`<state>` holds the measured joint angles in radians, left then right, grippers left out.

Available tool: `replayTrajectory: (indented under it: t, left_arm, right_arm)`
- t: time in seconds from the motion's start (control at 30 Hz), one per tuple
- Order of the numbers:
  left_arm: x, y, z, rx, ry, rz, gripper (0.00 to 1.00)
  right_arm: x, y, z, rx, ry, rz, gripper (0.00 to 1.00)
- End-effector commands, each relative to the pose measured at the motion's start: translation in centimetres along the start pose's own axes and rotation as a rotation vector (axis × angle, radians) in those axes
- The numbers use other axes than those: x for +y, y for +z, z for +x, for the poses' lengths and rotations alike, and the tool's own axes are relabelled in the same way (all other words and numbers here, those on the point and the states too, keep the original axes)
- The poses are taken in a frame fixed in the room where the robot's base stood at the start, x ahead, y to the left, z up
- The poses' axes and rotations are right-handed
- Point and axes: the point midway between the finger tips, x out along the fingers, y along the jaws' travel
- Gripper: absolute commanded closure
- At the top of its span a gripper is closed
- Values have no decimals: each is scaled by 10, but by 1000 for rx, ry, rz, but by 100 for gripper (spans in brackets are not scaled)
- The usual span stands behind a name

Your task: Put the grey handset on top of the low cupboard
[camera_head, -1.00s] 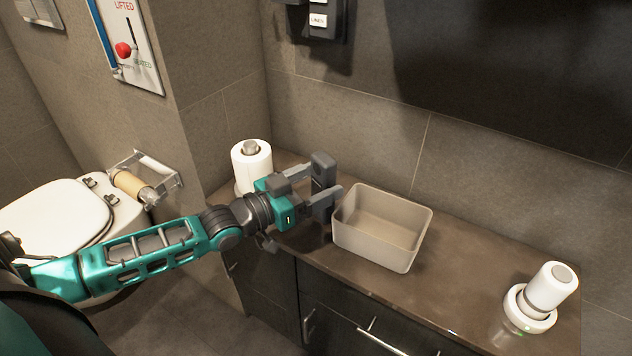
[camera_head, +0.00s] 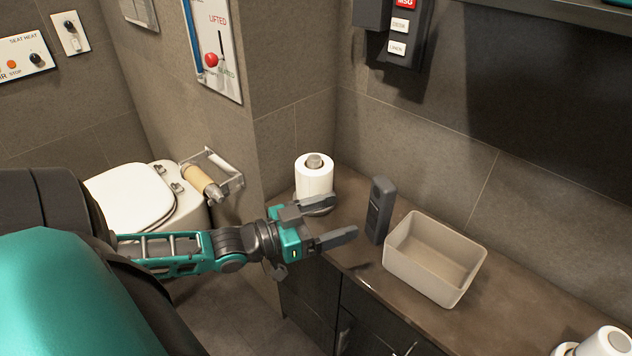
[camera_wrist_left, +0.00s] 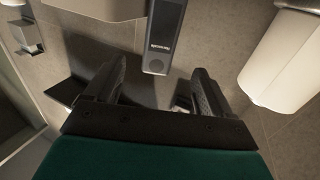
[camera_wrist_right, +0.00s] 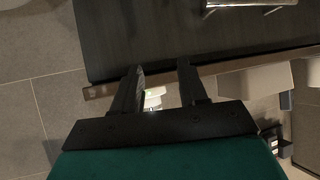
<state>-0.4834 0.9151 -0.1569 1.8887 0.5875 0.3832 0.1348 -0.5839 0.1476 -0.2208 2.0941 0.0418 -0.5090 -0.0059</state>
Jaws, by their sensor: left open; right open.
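The grey handset (camera_head: 379,211) stands upright on the brown top of the low cupboard (camera_head: 400,298), just left of the beige bin. It also shows in the left wrist view (camera_wrist_left: 163,38), ahead of the fingers. My left gripper (camera_head: 342,219) is open and empty, to the left of the handset and apart from it. My right gripper (camera_wrist_right: 160,82) shows only in its own wrist view, open and empty, by the dark cupboard front.
The beige open bin (camera_head: 472,281) stands right of the handset. A paper roll on a holder (camera_head: 314,178) stands behind the left gripper. A white cylindrical item (camera_head: 604,343) stands at the far right. A wall phone unit (camera_head: 398,35) hangs above. The countertop between bin and white item is clear.

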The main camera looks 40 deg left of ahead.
Motion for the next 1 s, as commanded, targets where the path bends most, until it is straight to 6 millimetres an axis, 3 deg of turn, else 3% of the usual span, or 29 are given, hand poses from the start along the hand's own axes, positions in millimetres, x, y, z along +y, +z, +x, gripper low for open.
replayTrajectory:
  t: [0.2,0.57,0.67,0.83,1.0]
  left_arm:
    - [0,-1,-25,-1,0,0,17]
    - [7,8,-33,-20,-8,-6,17]
    - [26,26,-31,-77,-25,-18,17]
    - [76,67,-24,-236,-68,-40,17]
    - [123,92,-15,-388,-106,-56,17]
  right_arm:
    - [2,-2,-4,0,5,-6,57]
    - [3,1,-4,-6,7,-6,57]
    - [3,1,-4,-6,7,-6,57]
    - [3,0,-5,-5,7,-5,57]
    - [2,-1,-5,-3,7,-1,57]
